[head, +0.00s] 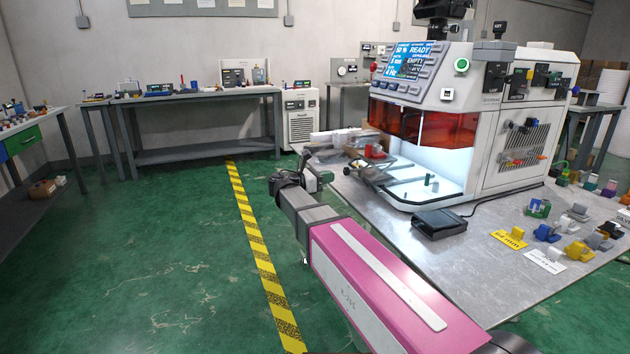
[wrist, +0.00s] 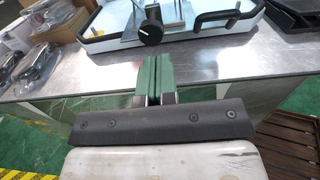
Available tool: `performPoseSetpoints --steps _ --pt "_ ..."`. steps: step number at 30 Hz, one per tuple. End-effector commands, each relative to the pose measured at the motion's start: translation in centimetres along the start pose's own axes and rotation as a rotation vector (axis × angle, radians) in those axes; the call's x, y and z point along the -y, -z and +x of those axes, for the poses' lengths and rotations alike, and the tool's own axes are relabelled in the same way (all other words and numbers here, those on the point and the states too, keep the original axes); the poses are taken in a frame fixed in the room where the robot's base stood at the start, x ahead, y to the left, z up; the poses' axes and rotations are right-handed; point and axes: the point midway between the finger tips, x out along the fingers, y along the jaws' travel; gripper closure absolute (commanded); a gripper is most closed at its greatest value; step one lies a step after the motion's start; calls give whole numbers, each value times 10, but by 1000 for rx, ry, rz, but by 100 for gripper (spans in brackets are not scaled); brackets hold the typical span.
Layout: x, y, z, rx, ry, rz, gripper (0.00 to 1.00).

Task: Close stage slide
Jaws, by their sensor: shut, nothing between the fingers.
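The white and grey machine (head: 440,120) has a raised orange window above a lit chamber. The stage slide (head: 405,172) reaches out of the chamber's left side, with a dark handle at its outer end. In the wrist view the pale stage area (wrist: 120,42) lies at the top, with a round black knob (wrist: 149,33) and a black bar handle (wrist: 215,17). My gripper (wrist: 150,62) has green fingers, shut and empty. Its tips are just short of the knob in the picture; I see no contact. In the head view my arm partly hides the gripper.
The metal table (head: 400,265) carries a black box (head: 439,223) in front of the machine and several small parts at right. Clear bags lie left of the stage in the wrist view (wrist: 45,50). Green floor with a yellow-black stripe (head: 250,240) is free at left.

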Motion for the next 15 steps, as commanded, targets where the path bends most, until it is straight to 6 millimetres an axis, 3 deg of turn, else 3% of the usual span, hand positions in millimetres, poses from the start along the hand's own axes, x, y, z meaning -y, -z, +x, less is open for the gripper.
performPoseSetpoints --steps 6,15 --pt "0 0 33 0 1 0 100" --pt "0 0 47 0 -1 0 100"
